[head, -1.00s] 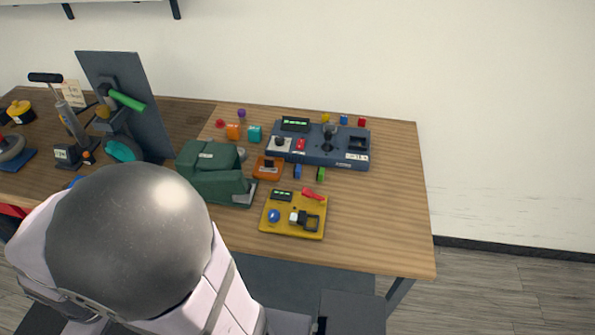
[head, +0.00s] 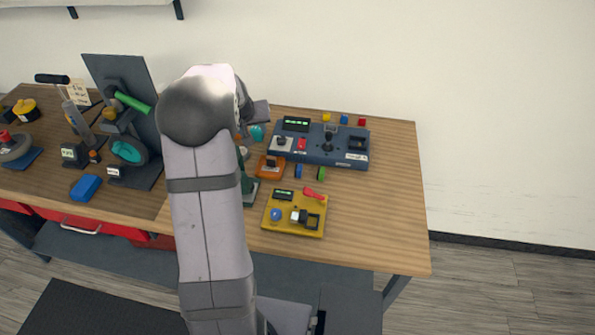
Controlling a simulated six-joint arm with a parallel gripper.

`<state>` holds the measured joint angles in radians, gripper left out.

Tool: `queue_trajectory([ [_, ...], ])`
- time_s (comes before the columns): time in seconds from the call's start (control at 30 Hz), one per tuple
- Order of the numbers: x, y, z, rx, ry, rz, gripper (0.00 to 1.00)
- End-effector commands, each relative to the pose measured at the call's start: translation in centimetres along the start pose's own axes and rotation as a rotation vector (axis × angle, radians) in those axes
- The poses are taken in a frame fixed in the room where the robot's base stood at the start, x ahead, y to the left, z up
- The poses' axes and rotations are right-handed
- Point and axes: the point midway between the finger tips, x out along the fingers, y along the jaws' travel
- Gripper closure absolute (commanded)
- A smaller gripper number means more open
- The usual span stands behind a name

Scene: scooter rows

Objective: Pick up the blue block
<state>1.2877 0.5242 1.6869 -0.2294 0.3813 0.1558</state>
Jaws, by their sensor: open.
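More than one blue piece shows in the head view. A larger blue block (head: 86,188) lies on the dark wooden table at the left, near its front edge. A small blue cube (head: 344,120) stands at the back of the light table, between a yellow and a red cube. A small upright blue piece (head: 298,171) stands in front of the dark blue control panel. My arm rises through the middle of the view and bends away over the tables. The fingers of my gripper cannot be made out; the arm hides them.
The dark blue panel (head: 320,146), an orange device (head: 270,166) and a yellow panel (head: 294,213) stand on the light table. A grey upright plate with a green bar (head: 132,103) stands at the left. The light table's right side (head: 395,215) is clear.

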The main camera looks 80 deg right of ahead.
Motion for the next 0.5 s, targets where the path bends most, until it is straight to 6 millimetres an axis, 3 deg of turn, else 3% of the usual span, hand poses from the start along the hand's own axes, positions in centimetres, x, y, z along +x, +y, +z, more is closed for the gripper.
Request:
queue_trajectory([
  [0.03, 2.2, 3.4, 1.6, 0.062, -0.025, 0.028, 0.59],
  [0.2, 4.8, 8.8, 6.3, 0.197, -0.116, 0.043, 0.59],
  [0.3, 5.3, 10.6, 7.9, 0.248, -0.148, 0.040, 0.59],
  [0.5, 5.5, 11.8, 9.1, 0.287, -0.175, 0.034, 0.59],
])
